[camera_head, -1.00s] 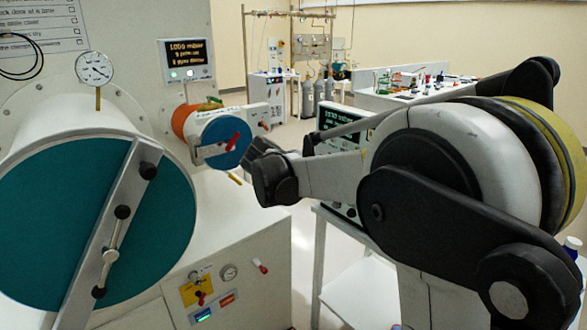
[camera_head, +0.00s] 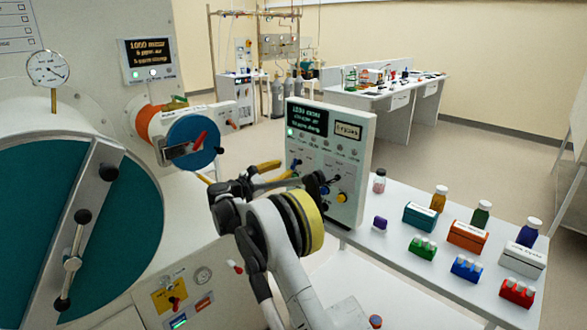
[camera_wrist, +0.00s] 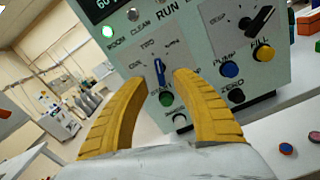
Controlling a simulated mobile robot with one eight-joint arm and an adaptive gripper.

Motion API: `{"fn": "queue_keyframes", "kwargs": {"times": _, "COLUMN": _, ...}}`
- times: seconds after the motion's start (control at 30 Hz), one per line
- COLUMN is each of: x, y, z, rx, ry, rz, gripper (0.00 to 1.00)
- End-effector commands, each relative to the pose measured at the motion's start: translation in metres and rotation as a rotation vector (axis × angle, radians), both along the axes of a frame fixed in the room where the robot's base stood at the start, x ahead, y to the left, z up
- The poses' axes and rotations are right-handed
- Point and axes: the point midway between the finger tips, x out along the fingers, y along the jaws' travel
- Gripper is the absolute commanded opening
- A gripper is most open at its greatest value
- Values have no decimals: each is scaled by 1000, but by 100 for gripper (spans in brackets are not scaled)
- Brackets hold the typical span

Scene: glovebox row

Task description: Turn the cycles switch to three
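The cycles switch is most likely the blue pointer knob (camera_wrist: 158,72) on the pale grey console (camera_head: 352,170). Small labels ring it; one seems to read TWO and another ONE, and the rest is too small to read. Its pointer stands nearly upright in the wrist view, tilted slightly left. My gripper (camera_wrist: 160,80) is open, its yellow fingers on either side of the knob in the picture. I cannot tell whether they touch it. In the head view my gripper (camera_head: 278,172) is at the console's front, its fingers apart.
A black switch (camera_wrist: 257,22), blue PUMP button (camera_wrist: 229,69) and yellow FILL button (camera_wrist: 264,53) sit right of the knob. A green button (camera_wrist: 166,99) is just below it. Bottles and coloured boxes, including an orange one (camera_head: 467,235), stand on the table right. A glovebox with teal door (camera_head: 130,210) stands left.

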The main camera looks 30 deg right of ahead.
Motion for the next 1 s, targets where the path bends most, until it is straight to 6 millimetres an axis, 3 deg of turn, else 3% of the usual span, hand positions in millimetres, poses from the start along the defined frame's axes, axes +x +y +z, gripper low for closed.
{"fn": "queue_keyframes", "kwargs": {"times": 0.1, "x": 8, "y": -23, "z": -3, "rx": 1, "ry": -1, "rz": -2, "gripper": 32}}
{"fn": "queue_keyframes", "kwargs": {"times": 0.3, "x": 17, "y": -47, "z": -2, "rx": 2, "ry": -1, "rz": -1, "gripper": 32}}
{"fn": "queue_keyframes", "kwargs": {"times": 0.67, "x": 19, "y": -54, "z": 0, "rx": 2, "ry": -2, "rz": 0, "gripper": 32}}
{"fn": "queue_keyframes", "kwargs": {"times": 0.7, "x": 19, "y": -54, "z": 0, "rx": 2, "ry": -2, "rz": 0, "gripper": 28}}
{"fn": "queue_keyframes", "kwargs": {"times": 0.8, "x": 19, "y": -53, "z": 0, "rx": 2, "ry": -2, "rz": 0, "gripper": 0}}
{"fn": "queue_keyframes", "kwargs": {"times": 1.0, "x": 19, "y": -54, "z": 0, "rx": 2, "ry": -2, "rz": 0, "gripper": 0}}
